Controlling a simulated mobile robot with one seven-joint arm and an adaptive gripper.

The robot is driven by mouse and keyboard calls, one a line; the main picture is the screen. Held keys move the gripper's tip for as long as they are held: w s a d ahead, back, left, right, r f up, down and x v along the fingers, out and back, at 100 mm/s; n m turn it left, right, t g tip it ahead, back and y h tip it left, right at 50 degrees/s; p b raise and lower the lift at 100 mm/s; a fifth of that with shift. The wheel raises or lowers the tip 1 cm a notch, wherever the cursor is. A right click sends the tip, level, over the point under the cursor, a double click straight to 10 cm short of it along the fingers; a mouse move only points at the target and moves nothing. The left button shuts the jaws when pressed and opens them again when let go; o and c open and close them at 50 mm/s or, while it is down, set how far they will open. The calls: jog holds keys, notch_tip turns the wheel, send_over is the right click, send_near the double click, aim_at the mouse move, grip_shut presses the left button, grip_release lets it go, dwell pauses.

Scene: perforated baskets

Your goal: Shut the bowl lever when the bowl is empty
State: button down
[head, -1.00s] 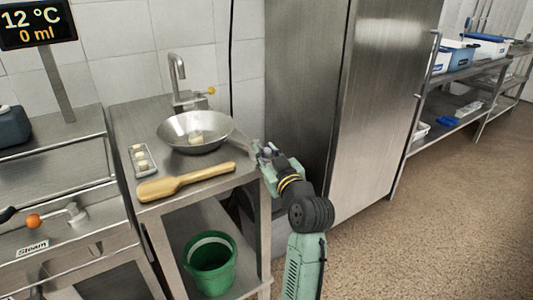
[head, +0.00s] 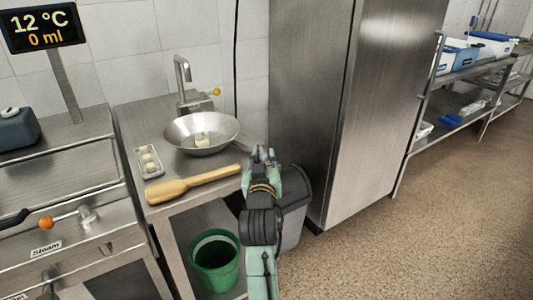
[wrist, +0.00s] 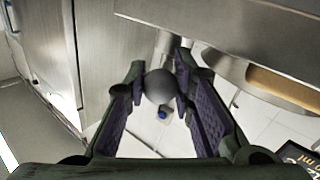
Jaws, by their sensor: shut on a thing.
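The wide metal bowl (head: 180,135) stands on the steel table under the tap, with a pale block (head: 202,141) inside. My gripper (head: 262,153) is at the table's right edge, to the right of and below the bowl. In the wrist view, my gripper (wrist: 160,95) is shut on a grey ball knob (wrist: 160,86). A short grey rod seems to run from the knob toward the table edge. In the head view, my own gripper hides the knob. I cannot tell whether this knob belongs to the bowl lever.
A wooden paddle (head: 180,188) and a small tray (head: 140,158) of pale blocks lie on the table (head: 205,178). A green bucket (head: 214,275) is below. A grey bin (head: 293,205) and steel cabinet (head: 345,120) stand right. An orange-knobbed lever (head: 45,222) is at left.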

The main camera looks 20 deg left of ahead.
jog(key=shift+s+a+m+t+h+b, duration=0.2)
jog(key=shift+m+h, duration=0.25)
jog(key=shift+h, duration=0.3)
jog(key=shift+a+m+t+h+b, duration=0.1)
jog(key=shift+a+m+h, duration=0.15)
jog(key=shift+m+h, duration=0.35)
jog(key=shift+s+a+m+t+h+b, duration=0.15)
jog(key=shift+a+m+h, duration=0.15)
jog(key=shift+h, duration=0.55)
jog(key=c, duration=1.3)
grip_release()
jog(key=shift+w+d, duration=0.1)
jog(key=shift+c, duration=0.2)
jog(key=s, duration=1.2)
jog(key=shift+d, duration=0.3)
